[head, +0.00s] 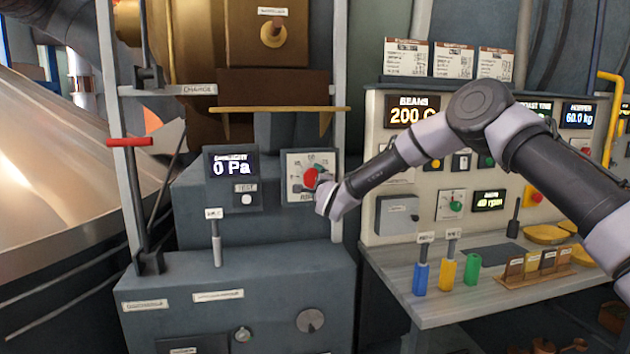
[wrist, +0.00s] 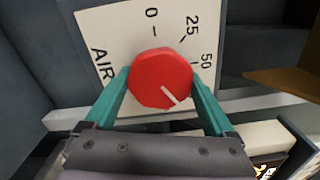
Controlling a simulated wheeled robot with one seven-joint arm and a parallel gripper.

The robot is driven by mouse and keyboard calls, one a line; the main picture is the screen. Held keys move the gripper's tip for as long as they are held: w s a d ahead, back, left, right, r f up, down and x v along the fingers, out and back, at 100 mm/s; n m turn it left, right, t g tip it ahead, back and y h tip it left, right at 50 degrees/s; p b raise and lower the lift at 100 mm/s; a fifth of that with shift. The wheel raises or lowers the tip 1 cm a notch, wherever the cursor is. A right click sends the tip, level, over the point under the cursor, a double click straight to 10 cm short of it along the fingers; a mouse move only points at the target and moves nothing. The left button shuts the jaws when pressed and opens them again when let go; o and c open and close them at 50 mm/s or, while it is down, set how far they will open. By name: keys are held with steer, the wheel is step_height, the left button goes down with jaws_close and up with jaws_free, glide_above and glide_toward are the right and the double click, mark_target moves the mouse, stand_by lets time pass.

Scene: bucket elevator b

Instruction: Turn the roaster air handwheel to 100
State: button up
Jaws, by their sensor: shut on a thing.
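The roaster air handwheel is a red round knob (wrist: 160,78) with a white pointer line, on a pale dial plate (wrist: 110,30) marked AIR, 0, 25 and 50 in the wrist view. The pointer aims to the lower right, past the 50 mark; the higher marks are hidden there by my gripper and the knob. My gripper (wrist: 160,88) has its teal fingers on both sides of the knob, shut on it. In the head view the dial plate (head: 298,163) and red knob (head: 310,177) sit on the grey machine, with my gripper (head: 318,183) at the knob's lower right.
A display (head: 232,167) reading 0 Pa is left of the dial. A brass ledge (head: 270,109) juts out above it. At right, a control panel (head: 372,225) stands behind a bench (head: 400,270) with coloured holders. A red-handled lever (head: 130,142) stands at left.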

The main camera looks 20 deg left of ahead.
steer(key=m, duration=0.6)
steer(key=shift+f, duration=0.15)
steer(key=shift+m, duration=0.3)
steer(key=o, duration=1.1)
steer(key=v, duration=1.1)
steer(key=shift+w, duration=0.1)
